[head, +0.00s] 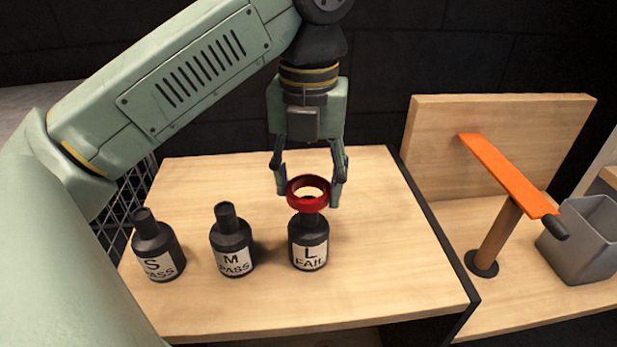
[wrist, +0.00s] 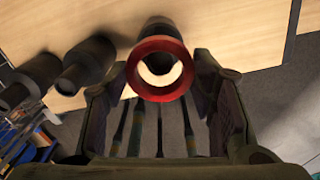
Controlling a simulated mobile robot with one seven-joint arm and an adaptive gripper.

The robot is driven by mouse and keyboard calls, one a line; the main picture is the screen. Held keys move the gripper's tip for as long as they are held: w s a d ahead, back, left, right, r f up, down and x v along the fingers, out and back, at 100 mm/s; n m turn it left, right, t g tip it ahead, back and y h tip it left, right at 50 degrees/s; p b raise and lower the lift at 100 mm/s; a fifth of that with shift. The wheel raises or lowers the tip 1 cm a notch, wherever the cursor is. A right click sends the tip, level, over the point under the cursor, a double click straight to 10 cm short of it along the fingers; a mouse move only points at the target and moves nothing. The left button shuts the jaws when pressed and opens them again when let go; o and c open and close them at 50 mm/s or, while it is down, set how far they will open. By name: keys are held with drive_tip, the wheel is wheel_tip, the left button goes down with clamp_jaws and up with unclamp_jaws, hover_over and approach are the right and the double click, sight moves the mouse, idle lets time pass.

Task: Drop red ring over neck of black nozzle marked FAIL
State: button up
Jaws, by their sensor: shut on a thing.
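My gripper (head: 308,190) is shut on the red ring (head: 294,196), its two fingers on either side of the ring. The ring also shows in the wrist view (wrist: 142,88), between the fingertips. The black nozzle marked L FAIL (head: 308,229) stands upright on the table. In the head view the ring appears just at or above the top of this nozzle's neck; I cannot tell whether the neck is inside it.
Black nozzles marked M PASS (head: 231,238) and S PASS (head: 155,243) stand to the left on the wooden table (head: 385,250). Right of it, an orange bar (head: 508,175) sits on a wooden post beside a grey bin (head: 585,240). The table's right side is clear.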

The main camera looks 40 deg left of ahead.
sight(308, 197)
drive_tip(key=shift+f, duration=0.15)
drive_tip(key=shift+f+b, duration=0.5)
drive_tip(key=shift+b, duration=0.05)
drive_tip(key=shift+f, duration=0.35)
drive_tip(key=shift+f+b, duration=0.4)
drive_tip(key=shift+b, duration=0.25)
drive_tip(key=shift+f, duration=0.15)
drive_tip(key=shift+f+b, duration=0.45)
drive_tip(key=shift+b, duration=0.05)
idle(0.6)
drive_tip(key=o, duration=1)
